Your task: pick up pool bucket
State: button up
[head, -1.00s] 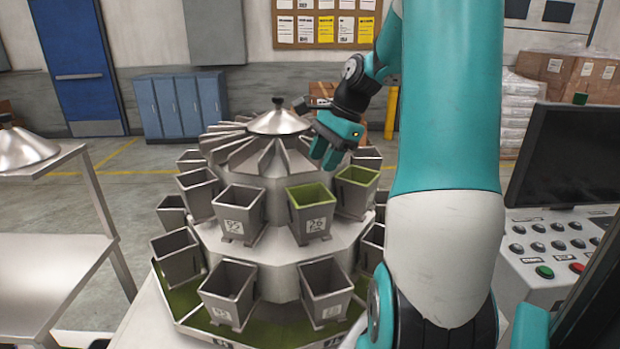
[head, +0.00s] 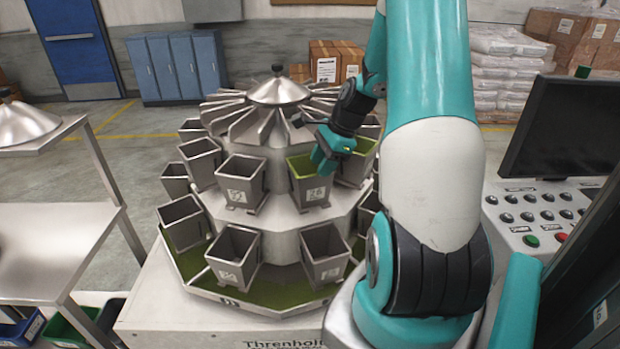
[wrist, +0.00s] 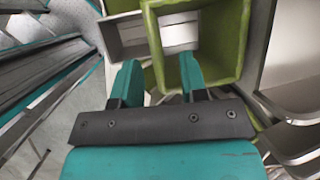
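A grey bucket with a green-coated inside and a label that reads 26 (head: 314,194) hangs upright on the upper ring of the round weigher (head: 283,225). My gripper (head: 322,162) is just above its rim, pointing down. In the wrist view the green-rimmed bucket (wrist: 238,48) fills the top middle. My gripper (wrist: 158,82) is open there, its teal fingers apart. The left finger appears outside the bucket's left wall and the right finger over its opening. I cannot tell whether they touch the wall. The bucket's rear edge is partly hidden by my gripper in the head view.
Plain grey buckets (head: 241,183) stand close beside it, with another green-lined one (head: 358,160) behind right. More buckets (head: 234,254) hang on the lower ring. A metal table (head: 50,230) is at left. A control panel with a monitor (head: 565,125) is at right.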

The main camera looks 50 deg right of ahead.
aim_at(316, 189)
jog(key=x, duration=0.1)
jog(key=p+x, duration=0.1)
jog(key=x, duration=0.2)
jog(key=shift+s+a+f+p, duration=0.1)
jog(key=shift+s+f+p, duration=0.1)
jog(key=shift+f+p, duration=0.25)
grip_shut()
jog(key=shift+r, duration=0.15)
